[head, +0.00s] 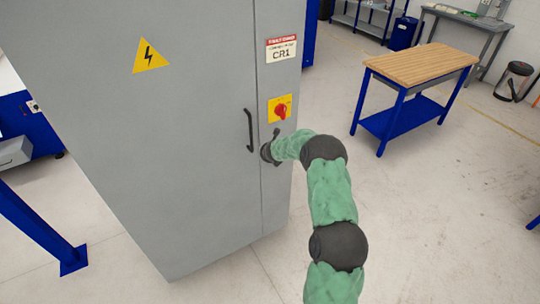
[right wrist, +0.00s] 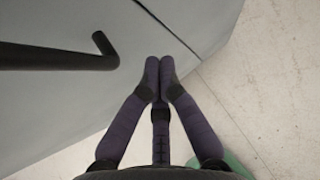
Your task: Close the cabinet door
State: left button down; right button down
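The tall grey cabinet door (head: 185,150) fills the left of the head view; it also shows in the right wrist view (right wrist: 70,110). Its black bar handle (head: 249,130) is near the right edge, and shows at the left in the wrist view (right wrist: 60,57). A thin dark seam runs beside the door edge; I see no wide gap. My right gripper (right wrist: 160,65) has its fingertips together with nothing between them. It is at the door face beside the handle, not around it; contact is unclear. My left gripper is out of view.
A red rotary switch on a yellow plate (head: 280,108) and a CR1 label (head: 281,48) are on the strip right of the seam. A wooden-topped blue table (head: 420,63) stands at the right. The floor (head: 430,220) between is clear.

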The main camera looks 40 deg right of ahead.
jog(key=shift+s+d+v, duration=0.1)
jog(key=shift+d+v, duration=0.05)
jog(key=shift+v, duration=0.85)
jog(key=shift+s+d+v, duration=0.1)
jog(key=shift+d+v, duration=0.05)
jog(key=shift+v, duration=0.8)
jog(key=shift+s+d+v, duration=0.1)
jog(key=shift+d+v, duration=0.05)
jog(key=shift+v, duration=0.85)
jog(key=shift+f, duration=0.1)
